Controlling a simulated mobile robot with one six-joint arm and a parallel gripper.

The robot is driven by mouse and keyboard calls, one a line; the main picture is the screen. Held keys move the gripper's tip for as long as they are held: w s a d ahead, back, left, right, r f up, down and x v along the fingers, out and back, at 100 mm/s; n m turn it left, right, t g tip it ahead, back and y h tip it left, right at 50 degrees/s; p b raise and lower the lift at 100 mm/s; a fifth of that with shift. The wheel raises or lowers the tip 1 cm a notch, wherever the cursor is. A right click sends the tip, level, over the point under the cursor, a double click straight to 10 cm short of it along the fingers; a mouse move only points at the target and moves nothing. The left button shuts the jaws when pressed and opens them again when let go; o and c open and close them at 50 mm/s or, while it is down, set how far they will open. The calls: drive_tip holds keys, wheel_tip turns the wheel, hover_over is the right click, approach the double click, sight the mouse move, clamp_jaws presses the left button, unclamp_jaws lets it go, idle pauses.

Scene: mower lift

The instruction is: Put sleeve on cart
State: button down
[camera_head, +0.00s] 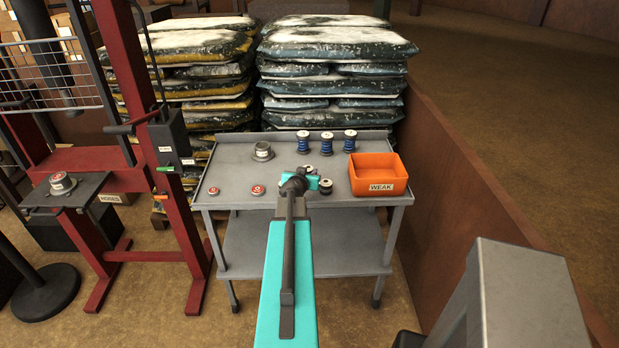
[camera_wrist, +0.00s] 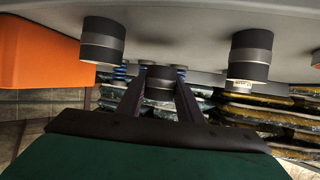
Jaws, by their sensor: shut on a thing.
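My gripper (camera_head: 298,182) is over the front middle of the grey cart (camera_head: 228,178). In the wrist view, where the scene appears upside down, my gripper (camera_wrist: 160,92) has its dark fingers closed around a dark cylindrical sleeve (camera_wrist: 159,84). In the head view the wrist hides most of that spot. I cannot tell whether the held sleeve touches the cart top. A short dark cylinder (camera_head: 326,187) stands on the cart just right of my gripper. A grey sleeve-like cylinder (camera_head: 263,152) stands at the cart's back left.
Several blue spools (camera_head: 327,143) line the cart's back. An orange bin (camera_head: 379,175) marked WEAK sits at its right end. Red-topped discs (camera_head: 258,190) lie along the front left. A red lift frame (camera_head: 170,155) stands left, a brown wall (camera_head: 460,180) right, stacked bags (camera_head: 335,65) behind.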

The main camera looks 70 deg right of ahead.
wheel_tip(320, 180, down, 2)
drive_tip(key=shift+s+d+f+b, duration=0.1)
drive_tip(key=shift+b, duration=0.55)
drive_tip(key=shift+f, duration=0.6)
drive_tip(key=shift+f+b, duration=0.15)
drive_tip(key=shift+b, duration=0.3)
drive_tip(key=c, duration=1.5)
unclamp_jaws()
